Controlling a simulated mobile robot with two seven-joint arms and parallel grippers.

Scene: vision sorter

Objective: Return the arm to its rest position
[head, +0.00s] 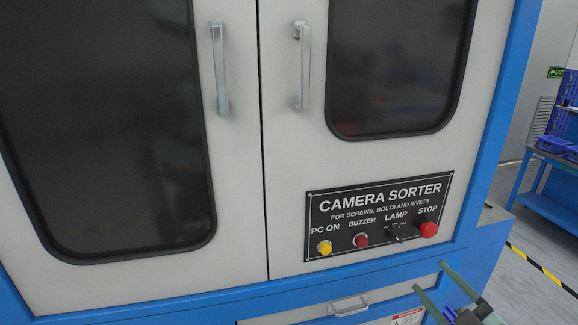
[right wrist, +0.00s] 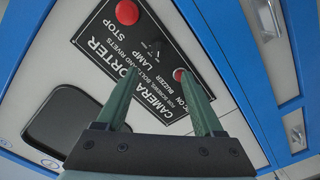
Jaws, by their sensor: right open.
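My right gripper (head: 430,278) is at the bottom right of the head view, in front of the camera sorter's (head: 285,200) lower edge. Its two green fingers are apart with nothing between them; they also show in the right wrist view (right wrist: 158,73). The fingers point toward the black control panel (head: 378,213), which carries a yellow PC ON button (head: 324,248), a red BUZZER button (head: 361,240), a LAMP switch (head: 395,234) and a red STOP button (head: 428,229). In the head view the gripper is below the panel, apart from the controls. My left gripper is not in view.
The sorter's two doors with dark windows are closed, with metal handles (head: 219,68) and (head: 301,66). A drawer handle (head: 349,306) sticks out below the panel. A blue workbench (head: 548,205) with bins stands at the far right, past open floor with yellow-black tape.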

